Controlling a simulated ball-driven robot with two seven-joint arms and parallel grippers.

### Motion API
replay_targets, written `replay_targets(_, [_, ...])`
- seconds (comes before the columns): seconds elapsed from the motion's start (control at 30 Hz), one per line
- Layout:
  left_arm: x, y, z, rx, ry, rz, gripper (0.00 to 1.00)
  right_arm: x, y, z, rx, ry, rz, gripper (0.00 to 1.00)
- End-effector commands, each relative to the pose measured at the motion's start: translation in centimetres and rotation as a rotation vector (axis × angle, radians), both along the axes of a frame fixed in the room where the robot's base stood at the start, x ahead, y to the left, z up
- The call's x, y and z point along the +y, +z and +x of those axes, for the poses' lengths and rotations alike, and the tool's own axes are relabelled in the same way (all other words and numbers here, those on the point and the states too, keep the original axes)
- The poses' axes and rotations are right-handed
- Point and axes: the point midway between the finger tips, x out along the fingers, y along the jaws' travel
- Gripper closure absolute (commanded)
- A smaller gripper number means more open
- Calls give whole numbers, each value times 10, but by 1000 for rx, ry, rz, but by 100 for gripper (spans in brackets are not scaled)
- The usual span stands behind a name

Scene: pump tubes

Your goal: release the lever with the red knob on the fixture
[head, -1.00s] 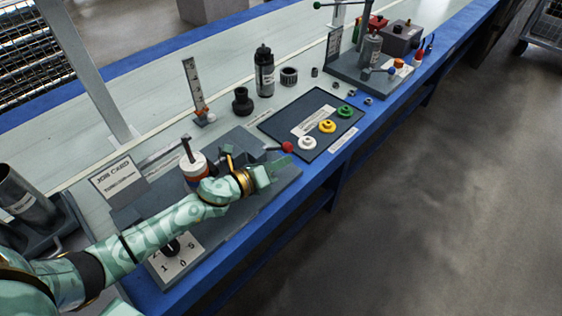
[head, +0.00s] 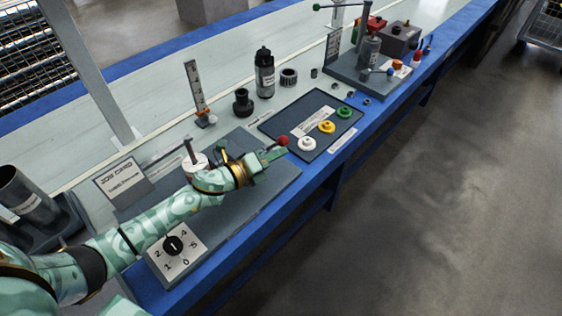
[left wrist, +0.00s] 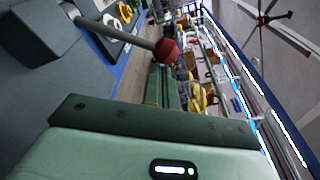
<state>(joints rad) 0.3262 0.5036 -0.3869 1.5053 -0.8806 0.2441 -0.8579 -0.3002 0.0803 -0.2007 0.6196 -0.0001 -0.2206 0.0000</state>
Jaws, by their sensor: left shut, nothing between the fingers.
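The red knob (head: 283,140) sits at the end of a lever on the grey fixture (head: 262,190), in the middle of the head view. In the left wrist view the knob (left wrist: 166,50) and its grey rod (left wrist: 120,32) lie just beyond my fingers. My left gripper (head: 275,154) is shut and empty, with its fingertips right beside the knob. I cannot tell whether they touch it. The wrist view shows the green fingers (left wrist: 163,88) together below the knob. My left arm hides part of the fixture and most of the lever rod. My right gripper is not in view.
A dark tray (head: 268,126) with white, yellow and green knobs lies just beyond the fixture. A white-topped cylinder (head: 195,161) stands by my forearm. A numbered dial (head: 174,245) is at the near end. The blue bench edge (head: 300,207) runs along the right.

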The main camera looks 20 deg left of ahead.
Motion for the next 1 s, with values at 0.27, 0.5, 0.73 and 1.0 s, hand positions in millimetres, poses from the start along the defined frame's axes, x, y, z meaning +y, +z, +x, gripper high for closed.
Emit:
replay_targets(0.27, [17,17,6,68,2,-190,100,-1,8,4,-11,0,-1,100])
replay_targets(0.5, [28,24,10,109,2,-303,100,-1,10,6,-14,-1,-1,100])
replay_targets(0.73, [32,25,12,128,1,-352,100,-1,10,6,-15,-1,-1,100])
replay_targets(1.0, [33,26,12,131,1,-361,100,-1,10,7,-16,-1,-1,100])
